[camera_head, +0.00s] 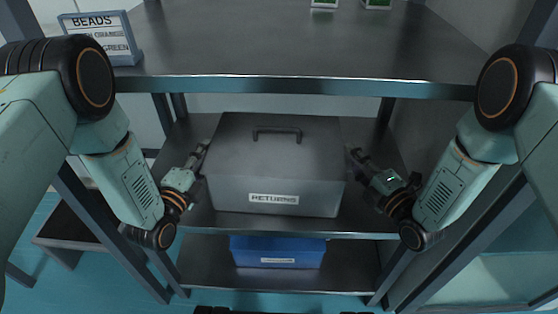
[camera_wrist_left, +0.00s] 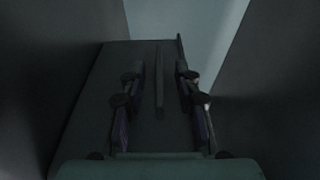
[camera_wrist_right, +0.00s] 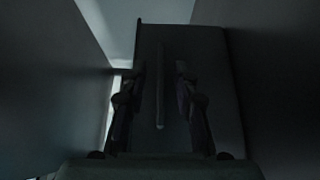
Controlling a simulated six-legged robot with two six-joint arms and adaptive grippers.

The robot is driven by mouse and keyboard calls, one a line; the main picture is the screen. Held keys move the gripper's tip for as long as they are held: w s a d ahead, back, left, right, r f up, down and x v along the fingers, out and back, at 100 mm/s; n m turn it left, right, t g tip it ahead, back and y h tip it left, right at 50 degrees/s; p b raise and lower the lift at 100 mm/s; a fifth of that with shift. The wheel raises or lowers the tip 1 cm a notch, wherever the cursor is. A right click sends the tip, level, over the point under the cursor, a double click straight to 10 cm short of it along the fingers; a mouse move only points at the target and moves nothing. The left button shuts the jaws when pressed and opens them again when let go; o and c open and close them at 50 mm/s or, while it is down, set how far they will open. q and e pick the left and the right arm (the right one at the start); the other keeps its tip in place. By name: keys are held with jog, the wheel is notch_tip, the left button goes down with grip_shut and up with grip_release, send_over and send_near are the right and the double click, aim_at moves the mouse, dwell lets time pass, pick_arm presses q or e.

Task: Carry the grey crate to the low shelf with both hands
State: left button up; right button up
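The grey crate (camera_head: 275,165), with a front label reading RETURNS and a dark lid handle, sits upright on the middle shelf (camera_head: 310,226). My left gripper (camera_head: 202,156) is at its left side and my right gripper (camera_head: 353,158) at its right side. In the left wrist view a thin bar (camera_wrist_left: 159,80) on the crate's side stands between the open fingers (camera_wrist_left: 160,85), with gaps both sides. In the right wrist view a similar bar (camera_wrist_right: 161,85) stands between the open fingers (camera_wrist_right: 160,85). A lower shelf (camera_head: 210,265) lies beneath; whether it is the task's low shelf I cannot tell.
A blue crate (camera_head: 277,251) occupies the middle of the lower shelf. The top shelf (camera_head: 280,50) overhangs behind and above, with a BEADS sign (camera_head: 103,36) on it. Rack posts flank both sides. A separate low dark surface (camera_head: 70,228) stands at left.

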pick_arm(q)
jog(key=o, duration=0.6)
jog(key=shift+o, duration=0.2)
jog(key=v, duration=1.2)
pick_arm(e)
jog(key=shift+o, duration=0.3)
jog(key=o, duration=0.7)
jog(key=shift+r, duration=0.15)
